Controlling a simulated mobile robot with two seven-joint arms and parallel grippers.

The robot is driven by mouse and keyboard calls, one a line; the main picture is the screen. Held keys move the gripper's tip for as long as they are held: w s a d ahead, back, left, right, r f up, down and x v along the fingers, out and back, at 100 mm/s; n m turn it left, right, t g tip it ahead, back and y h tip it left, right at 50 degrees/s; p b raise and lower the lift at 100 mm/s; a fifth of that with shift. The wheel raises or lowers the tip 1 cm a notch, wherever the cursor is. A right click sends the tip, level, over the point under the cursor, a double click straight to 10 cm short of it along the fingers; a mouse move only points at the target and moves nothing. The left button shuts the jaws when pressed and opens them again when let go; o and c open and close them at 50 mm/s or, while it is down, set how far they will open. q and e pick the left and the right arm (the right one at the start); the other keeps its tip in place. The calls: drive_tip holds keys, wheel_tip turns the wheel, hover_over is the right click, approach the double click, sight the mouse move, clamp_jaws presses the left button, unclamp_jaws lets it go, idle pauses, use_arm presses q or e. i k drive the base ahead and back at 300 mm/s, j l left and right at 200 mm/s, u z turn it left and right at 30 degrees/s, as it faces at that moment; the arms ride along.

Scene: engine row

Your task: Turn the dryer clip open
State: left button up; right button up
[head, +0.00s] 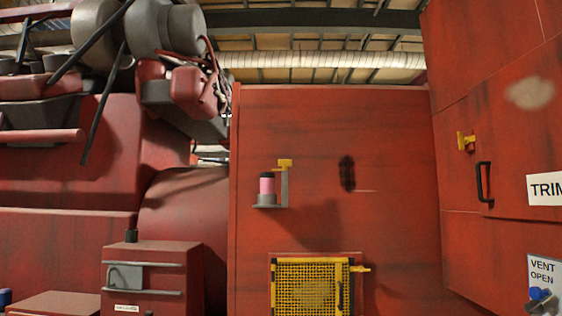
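A pink cylinder with a black cap (266,187), which looks like the dryer, stands upright on a small grey bracket (284,190) on the red wall. A yellow clip (285,163) sits at the top of the bracket, just above and right of the black cap. It looks like the dryer clip; its exact turn is too small to tell. Neither of my grippers shows in the head view, and nothing is seen touching the clip.
Below is a yellow mesh grille (308,288) with a yellow latch (360,268). The right panel has another yellow clip (466,142) and a black handle (484,182). Red and grey machinery (185,90) juts out at upper left. A red box (152,280) stands at lower left.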

sight(285, 163)
drive_tip(key=i, duration=1.25)
